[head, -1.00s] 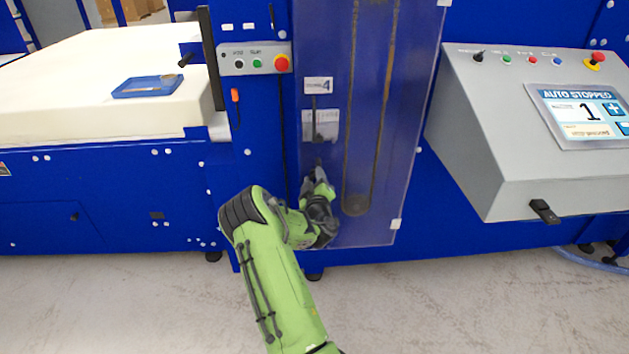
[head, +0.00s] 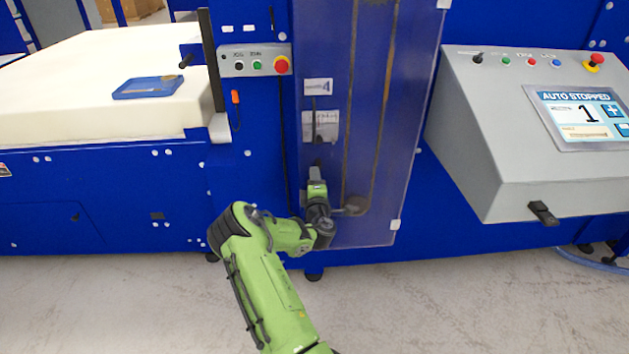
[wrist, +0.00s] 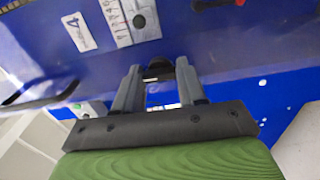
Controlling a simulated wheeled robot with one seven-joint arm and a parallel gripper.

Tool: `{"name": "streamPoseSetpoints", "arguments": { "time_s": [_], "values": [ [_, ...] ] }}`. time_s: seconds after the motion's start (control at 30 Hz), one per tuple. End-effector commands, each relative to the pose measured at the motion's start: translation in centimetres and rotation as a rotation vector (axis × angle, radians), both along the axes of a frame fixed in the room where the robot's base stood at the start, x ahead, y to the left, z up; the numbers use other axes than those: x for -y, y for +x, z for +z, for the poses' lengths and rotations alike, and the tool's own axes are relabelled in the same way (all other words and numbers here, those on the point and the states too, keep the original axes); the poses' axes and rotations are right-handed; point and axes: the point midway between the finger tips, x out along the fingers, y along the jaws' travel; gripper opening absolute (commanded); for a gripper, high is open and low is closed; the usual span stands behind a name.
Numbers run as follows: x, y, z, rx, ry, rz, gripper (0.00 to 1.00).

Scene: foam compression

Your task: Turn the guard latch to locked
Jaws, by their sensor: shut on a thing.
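The guard is a tall clear panel (head: 370,120) on the front of the blue machine. The guard latch is a small black piece (wrist: 158,68) on the blue face in the wrist view, between my fingertips. My gripper (wrist: 159,72) is shut on it, one grey finger on each side. In the head view my gripper (head: 316,176) reaches up to the lower left part of the guard, below the white scale plate. There the latch is mostly hidden by my gripper, and I cannot tell which way it is turned.
A scale plate (wrist: 130,18) and a label with a 4 (wrist: 78,32) are close above my gripper. A small button box (head: 255,60) is at upper left. A grey console (head: 500,130) reading "AUTO STOPPED" stands at right. A blue tray (head: 150,87) lies on the foam block (head: 70,110).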

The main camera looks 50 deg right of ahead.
Motion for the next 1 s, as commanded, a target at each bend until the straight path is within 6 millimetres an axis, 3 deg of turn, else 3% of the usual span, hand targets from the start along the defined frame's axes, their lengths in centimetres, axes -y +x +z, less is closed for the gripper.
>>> {"name": "streamPoseSetpoints", "arguments": {
  "time_s": [0.6,0.63,0.7,0.8,1.0],
  "values": [
    [-0.08,0.07,-0.09,-0.033,-0.028,0.002,0.10],
    [-0.08,0.07,-0.09,-0.033,-0.028,0.002,0.42],
    [-0.07,0.06,-0.09,-0.033,-0.028,0.002,0.53],
    [-0.05,0.05,-0.07,-0.033,-0.028,0.001,0.66],
    [-0.03,0.03,-0.05,-0.032,-0.027,0.000,0.66]
  ]
}}
